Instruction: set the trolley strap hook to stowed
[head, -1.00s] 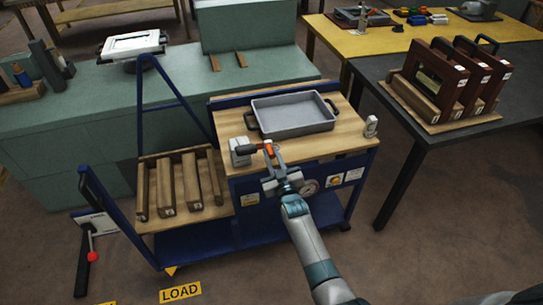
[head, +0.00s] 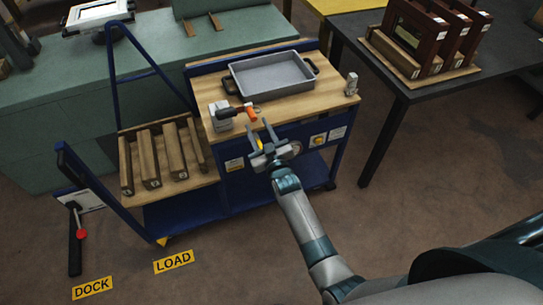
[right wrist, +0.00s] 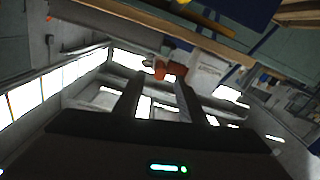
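The trolley (head: 225,200) is blue-framed with a wooden top. At its front edge, beside a small white box (head: 220,116), is a small part with a dark bar and an orange end (head: 251,113); I take it for the strap hook, but its exact setting is too small to tell. My right gripper (head: 260,131) is open and empty, just in front of the trolley's front edge and below the orange end. In the right wrist view the orange part (right wrist: 160,70) shows beyond and between the two spread fingers (right wrist: 157,92), apart from them. My left gripper is out of view.
A grey tray (head: 270,76) sits on the trolley top, with a small whitish item (head: 351,84) at its right. Wooden bars lie in the lower bay (head: 165,155). A dark table (head: 440,80) with frames stands at right. Floor in front is clear.

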